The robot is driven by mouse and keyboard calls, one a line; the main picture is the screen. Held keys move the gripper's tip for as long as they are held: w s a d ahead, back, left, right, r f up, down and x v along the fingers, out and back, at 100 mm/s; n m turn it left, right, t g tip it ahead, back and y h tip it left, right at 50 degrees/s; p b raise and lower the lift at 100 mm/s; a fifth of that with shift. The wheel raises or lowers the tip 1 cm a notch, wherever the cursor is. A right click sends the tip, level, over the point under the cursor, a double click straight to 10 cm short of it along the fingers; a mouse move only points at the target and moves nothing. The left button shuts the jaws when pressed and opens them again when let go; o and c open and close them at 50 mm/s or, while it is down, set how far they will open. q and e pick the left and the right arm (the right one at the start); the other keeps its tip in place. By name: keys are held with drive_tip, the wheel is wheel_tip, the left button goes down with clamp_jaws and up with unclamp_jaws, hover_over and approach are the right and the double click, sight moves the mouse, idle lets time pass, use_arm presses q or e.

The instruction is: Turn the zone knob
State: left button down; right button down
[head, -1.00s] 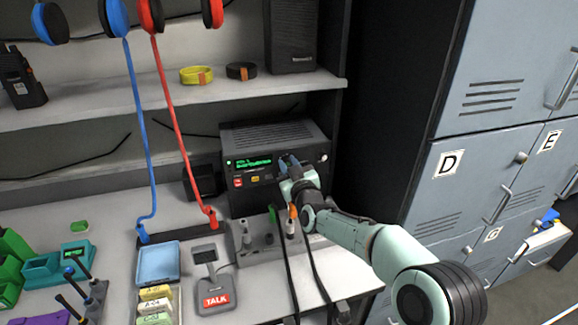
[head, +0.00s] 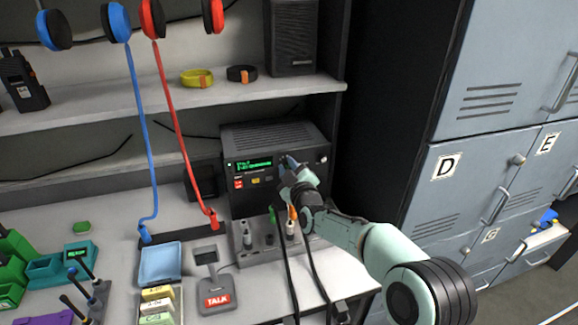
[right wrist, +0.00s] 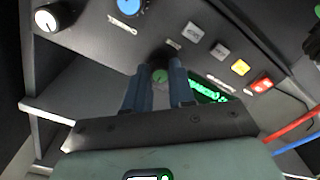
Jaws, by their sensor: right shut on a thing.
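The radio unit (head: 262,140) stands on the desk under the shelf, with a lit green display (head: 253,165) on its front. My right gripper (head: 287,163) is at the front panel, right of the display, and hides part of it. In the right wrist view, its two blue fingers (right wrist: 160,88) are shut on a dark knob with a green face (right wrist: 160,75). A blue knob (right wrist: 130,5) and a black knob with a white face (right wrist: 47,19) sit farther along the panel. I cannot read the knob labels. My left gripper is not in view.
Red (right wrist: 261,86), yellow (right wrist: 240,67) and grey buttons lie beside the held knob. A connector panel (head: 262,247) with plugs and black cables stands below the radio. Grey lockers (head: 480,120) rise at the right. A TALK microphone (head: 215,290) stands on the desk.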

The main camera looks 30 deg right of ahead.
drive_tip(key=n+p, duration=0.2)
drive_tip(key=n, duration=0.3)
drive_tip(key=shift+a+r, duration=0.1)
drive_tip(key=shift+a, duration=0.05)
drive_tip(key=shift+n+p, duration=0.65)
drive_tip(key=shift+n, duration=1.85)
drive_tip(key=c, duration=1)
unclamp_jaws()
drive_tip(key=shift+o, duration=0.2)
drive_tip(key=shift+s, duration=0.1)
drive_tip(key=v, duration=1.3)
